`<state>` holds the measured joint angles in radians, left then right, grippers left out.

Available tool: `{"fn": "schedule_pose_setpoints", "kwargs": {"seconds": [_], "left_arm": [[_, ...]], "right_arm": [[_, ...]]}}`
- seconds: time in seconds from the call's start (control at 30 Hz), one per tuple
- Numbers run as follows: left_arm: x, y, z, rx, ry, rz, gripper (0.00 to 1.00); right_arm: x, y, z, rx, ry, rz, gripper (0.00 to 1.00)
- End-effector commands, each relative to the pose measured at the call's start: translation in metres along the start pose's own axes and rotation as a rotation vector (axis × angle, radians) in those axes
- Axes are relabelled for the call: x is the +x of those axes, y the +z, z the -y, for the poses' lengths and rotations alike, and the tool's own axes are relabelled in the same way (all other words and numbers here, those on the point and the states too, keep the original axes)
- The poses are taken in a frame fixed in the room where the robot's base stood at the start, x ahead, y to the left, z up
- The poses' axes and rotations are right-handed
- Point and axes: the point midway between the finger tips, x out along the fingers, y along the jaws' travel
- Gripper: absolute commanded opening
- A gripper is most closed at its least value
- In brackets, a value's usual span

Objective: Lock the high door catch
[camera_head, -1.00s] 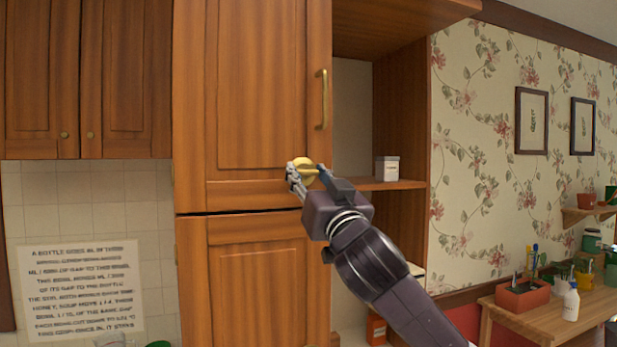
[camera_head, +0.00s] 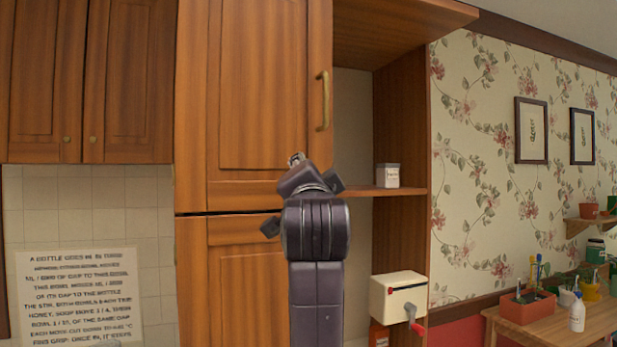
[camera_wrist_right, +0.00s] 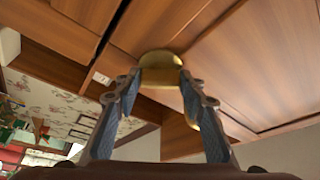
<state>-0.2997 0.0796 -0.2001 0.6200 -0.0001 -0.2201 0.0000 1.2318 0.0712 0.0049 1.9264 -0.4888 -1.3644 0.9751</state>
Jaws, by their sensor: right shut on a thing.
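The upper cabinet door (camera_head: 262,90) is closed as far as I can see, with a vertical brass handle (camera_head: 322,100) on its right side. In the right wrist view the round brass catch (camera_wrist_right: 160,72) sits at the door's edge, between the two blue-padded fingers of my right gripper (camera_wrist_right: 160,88), which is shut on it. In the head view only a tip of the right gripper (camera_head: 297,158) shows above my wrist, and the catch is hidden behind it. I cannot tell how far the catch is turned. My left gripper is not in view.
An open shelf to the right holds a small white box (camera_head: 388,175). Below it stands a cream box with a red crank (camera_head: 399,297). A wooden table (camera_head: 560,318) with pots stands at the far right. A lower door (camera_head: 245,285) sits under the upper one.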

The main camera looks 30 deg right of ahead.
Motion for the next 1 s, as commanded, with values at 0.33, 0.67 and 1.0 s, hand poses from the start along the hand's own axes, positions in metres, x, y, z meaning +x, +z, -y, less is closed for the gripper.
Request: {"fn": "schedule_pose_setpoints", "kwargs": {"seconds": [0.33, 0.67, 1.0], "left_arm": [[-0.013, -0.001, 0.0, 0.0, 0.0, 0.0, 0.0], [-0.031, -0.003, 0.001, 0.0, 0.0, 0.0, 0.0], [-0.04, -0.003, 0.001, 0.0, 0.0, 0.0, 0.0]], "right_arm": [[0.0, 0.001, 0.004, 0.305, 0.128, 0.008, 0.13], [0.001, 0.0, 0.003, 0.533, 0.225, 0.005, 0.13], [0.001, 0.0, 0.001, 0.651, 0.273, 0.002, 0.14]]}}
